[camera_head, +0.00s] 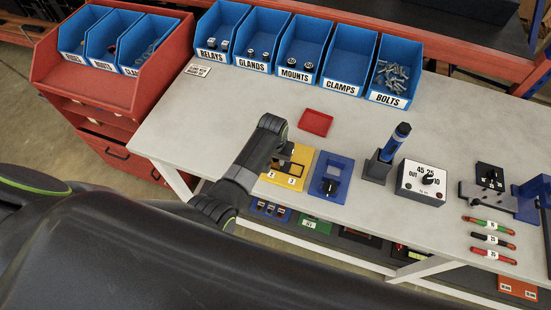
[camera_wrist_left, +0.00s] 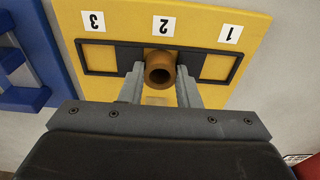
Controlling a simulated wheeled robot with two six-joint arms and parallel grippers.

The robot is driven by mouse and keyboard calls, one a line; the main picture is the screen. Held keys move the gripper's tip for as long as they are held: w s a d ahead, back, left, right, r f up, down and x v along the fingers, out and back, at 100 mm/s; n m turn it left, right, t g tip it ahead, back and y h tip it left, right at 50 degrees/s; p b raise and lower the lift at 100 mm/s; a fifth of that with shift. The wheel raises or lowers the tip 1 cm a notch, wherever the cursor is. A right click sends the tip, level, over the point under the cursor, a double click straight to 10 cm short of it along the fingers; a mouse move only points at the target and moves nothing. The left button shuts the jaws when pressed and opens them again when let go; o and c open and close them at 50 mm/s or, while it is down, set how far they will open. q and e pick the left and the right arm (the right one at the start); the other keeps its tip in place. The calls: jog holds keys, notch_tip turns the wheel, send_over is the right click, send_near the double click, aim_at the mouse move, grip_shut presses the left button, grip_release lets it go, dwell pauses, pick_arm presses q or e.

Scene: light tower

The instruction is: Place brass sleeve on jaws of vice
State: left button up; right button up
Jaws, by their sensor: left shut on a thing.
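In the left wrist view a brass sleeve (camera_wrist_left: 160,68) is gripped between the two grey fingers of my left gripper (camera_wrist_left: 160,88), its round open end toward the camera. The sleeve is over slot 2 of a yellow numbered plate (camera_wrist_left: 205,14); I cannot tell whether it touches the plate. In the head view my left gripper (camera_head: 290,158) is over the same yellow plate (camera_head: 290,182), and its wrist hides part of it. A blue block with a grey part (camera_head: 525,198) at the right edge may be the vice; its jaws are not clearly visible. My right gripper is out of view.
Labelled blue bins (camera_head: 350,92) line the back. A red tray (camera_head: 315,123) lies mid-bench. Bench left of it is clear.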

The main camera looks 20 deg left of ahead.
pick_arm(q)
notch_tip(320, 180, up, 10)
jog(key=b, duration=0.1)
jog(key=shift+s, duration=0.15)
